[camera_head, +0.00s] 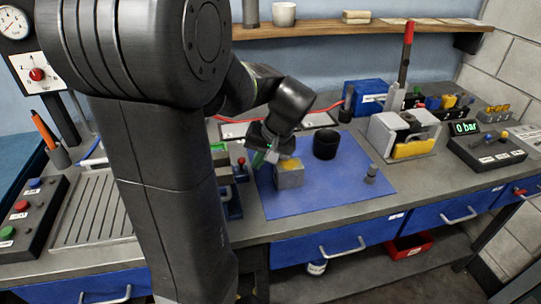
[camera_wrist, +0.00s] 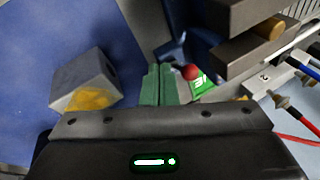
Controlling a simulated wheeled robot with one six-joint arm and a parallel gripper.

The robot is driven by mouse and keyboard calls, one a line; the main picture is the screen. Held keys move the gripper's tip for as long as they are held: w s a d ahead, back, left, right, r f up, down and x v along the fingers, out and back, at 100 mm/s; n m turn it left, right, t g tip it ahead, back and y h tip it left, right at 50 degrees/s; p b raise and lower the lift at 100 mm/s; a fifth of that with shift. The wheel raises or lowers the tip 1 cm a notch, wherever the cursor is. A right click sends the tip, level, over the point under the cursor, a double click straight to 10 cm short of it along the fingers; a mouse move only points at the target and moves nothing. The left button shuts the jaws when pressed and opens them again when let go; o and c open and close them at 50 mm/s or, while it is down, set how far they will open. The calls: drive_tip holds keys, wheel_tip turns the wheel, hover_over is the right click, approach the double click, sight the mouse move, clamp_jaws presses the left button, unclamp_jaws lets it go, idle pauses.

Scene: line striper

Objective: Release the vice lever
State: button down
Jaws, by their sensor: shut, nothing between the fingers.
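The blue vice (camera_head: 232,208) stands at the left edge of the blue mat, partly hidden behind my arm. Its lever shows a red ball knob (camera_head: 241,162). In the wrist view, the vice's dark jaws (camera_wrist: 240,62) are at upper right and the red knob (camera_wrist: 191,72) lies just right of my fingertips. A green label (camera_wrist: 201,84) sits beside the knob. My gripper (camera_head: 259,158) is shut and empty, its green fingers (camera_wrist: 159,72) together, close to the knob's right side in the head view. I cannot tell whether they touch it.
A grey block with a yellow top (camera_head: 289,178) stands on the blue mat (camera_head: 325,200) close to my gripper. A black cup (camera_head: 325,145) and a small grey weight (camera_head: 371,174) are also on the mat. The front of the mat is clear. A red cable (camera_head: 330,108) runs behind.

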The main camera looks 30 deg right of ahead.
drive_tip(key=shift+w+a+r, duration=0.1)
drive_tip(key=shift+w+a, duration=0.35)
drive_tip(key=shift+w, duration=0.1)
drive_tip(key=shift+w+r+g+p, duration=0.25)
drive_tip(key=shift+g+p, duration=0.15)
drive_tip(key=shift+p, duration=0.45)
